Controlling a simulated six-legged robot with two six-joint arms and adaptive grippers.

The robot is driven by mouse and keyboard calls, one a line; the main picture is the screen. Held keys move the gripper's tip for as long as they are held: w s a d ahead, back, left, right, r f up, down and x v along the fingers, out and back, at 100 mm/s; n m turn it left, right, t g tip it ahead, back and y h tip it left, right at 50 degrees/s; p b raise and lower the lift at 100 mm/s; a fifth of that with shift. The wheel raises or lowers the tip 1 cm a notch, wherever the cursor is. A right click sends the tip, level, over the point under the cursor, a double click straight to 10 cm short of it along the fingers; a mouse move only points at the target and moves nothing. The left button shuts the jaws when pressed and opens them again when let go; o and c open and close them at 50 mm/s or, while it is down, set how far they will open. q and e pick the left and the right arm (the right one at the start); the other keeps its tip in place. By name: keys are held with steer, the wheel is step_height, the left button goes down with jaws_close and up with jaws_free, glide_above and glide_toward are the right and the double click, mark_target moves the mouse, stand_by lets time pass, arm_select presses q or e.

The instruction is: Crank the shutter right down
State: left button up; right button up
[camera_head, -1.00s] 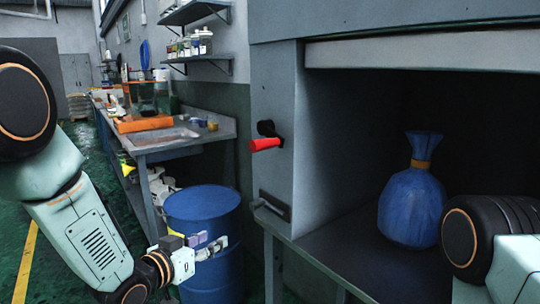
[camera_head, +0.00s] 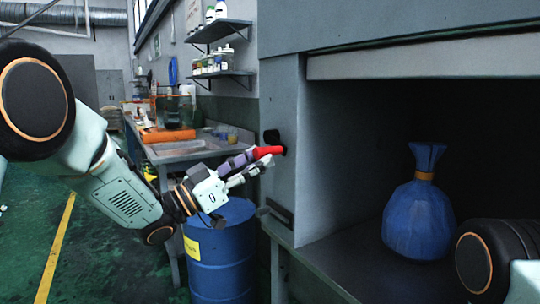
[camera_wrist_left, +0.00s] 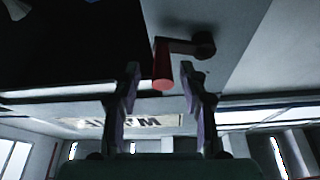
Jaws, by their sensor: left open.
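The crank has a red handle (camera_head: 267,152) on a dark arm and hub (camera_head: 272,138), mounted on the grey post left of the cabinet opening. My left gripper (camera_head: 251,164) is at the red handle, its fingers open. In the left wrist view the red handle (camera_wrist_left: 162,66) sits between and just beyond the tips of the open fingers (camera_wrist_left: 160,85); I cannot tell whether they touch it. The shutter (camera_head: 420,54) shows as a pale strip at the top of the opening, which is mostly uncovered. My right gripper is not in view.
A blue bag (camera_head: 418,218) tied with an orange band stands inside the cabinet. A black slot fitting (camera_head: 279,211) is on the post below the crank. A blue drum (camera_head: 222,262) stands under my left gripper. A workbench (camera_head: 187,152) and shelves are behind.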

mark_target(266, 152)
arm_select(q)
steer(key=shift+w+d+r, duration=0.2)
steer(key=shift+w+d, duration=0.2)
steer(key=shift+d, duration=0.2)
steer(key=shift+w+d+r, duration=0.25)
steer(key=shift+w+r, duration=0.1)
steer(key=shift+w, duration=0.1)
steer(key=shift+w+d+r, duration=0.15)
steer(key=shift+w+d, duration=0.05)
steer(key=shift+d, duration=0.35)
steer(key=shift+a, duration=0.25)
steer(key=shift+c, duration=1.2)
steer(key=shift+d, duration=0.1)
jaws_close()
